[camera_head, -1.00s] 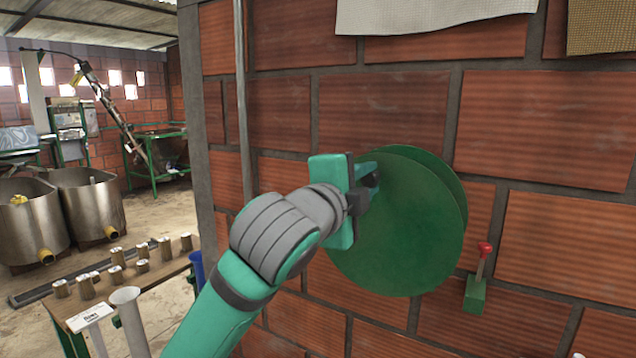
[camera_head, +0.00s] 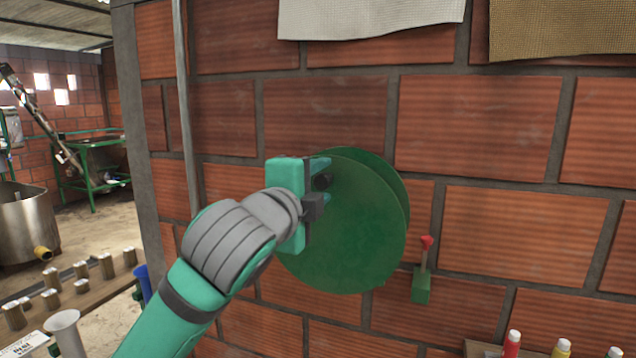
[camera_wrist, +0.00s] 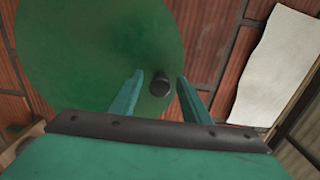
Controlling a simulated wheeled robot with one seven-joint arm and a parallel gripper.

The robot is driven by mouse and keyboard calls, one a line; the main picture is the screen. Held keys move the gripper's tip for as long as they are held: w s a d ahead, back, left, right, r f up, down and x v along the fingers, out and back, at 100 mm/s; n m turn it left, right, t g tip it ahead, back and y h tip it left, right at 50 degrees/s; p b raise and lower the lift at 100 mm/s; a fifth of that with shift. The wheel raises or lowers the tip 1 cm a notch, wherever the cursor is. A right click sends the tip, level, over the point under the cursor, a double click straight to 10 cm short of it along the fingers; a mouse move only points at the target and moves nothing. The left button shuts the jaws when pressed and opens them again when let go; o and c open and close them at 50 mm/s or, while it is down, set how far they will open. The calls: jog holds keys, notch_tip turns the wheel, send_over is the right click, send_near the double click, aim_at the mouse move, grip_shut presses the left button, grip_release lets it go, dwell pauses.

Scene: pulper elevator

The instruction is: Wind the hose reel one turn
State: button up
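The green hose reel (camera_head: 350,235) is a round disc mounted on the brick wall, in the middle of the head view. It fills the upper left of the wrist view (camera_wrist: 95,50). Its dark crank knob (camera_wrist: 159,85) stands out from the disc near the rim. My gripper (camera_head: 326,182) is at the upper left part of the disc. In the wrist view my gripper's two teal fingers (camera_wrist: 160,90) are spread, one on each side of the knob, with gaps visible between them and it. In the head view the knob (camera_head: 323,182) shows between the fingers.
A green box with a red-tipped lever (camera_head: 422,275) is on the wall right of the reel. Cloth sheets (camera_head: 370,18) hang above. A vertical pipe (camera_head: 186,110) runs up the wall at left. A table with several cans (camera_head: 80,285) stands lower left. Bottles (camera_head: 512,343) stand lower right.

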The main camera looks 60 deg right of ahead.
jog(key=s+a, duration=0.2)
jog(key=a, duration=0.8)
jog(key=shift+a, duration=0.3)
jog(key=shift+w, duration=0.15)
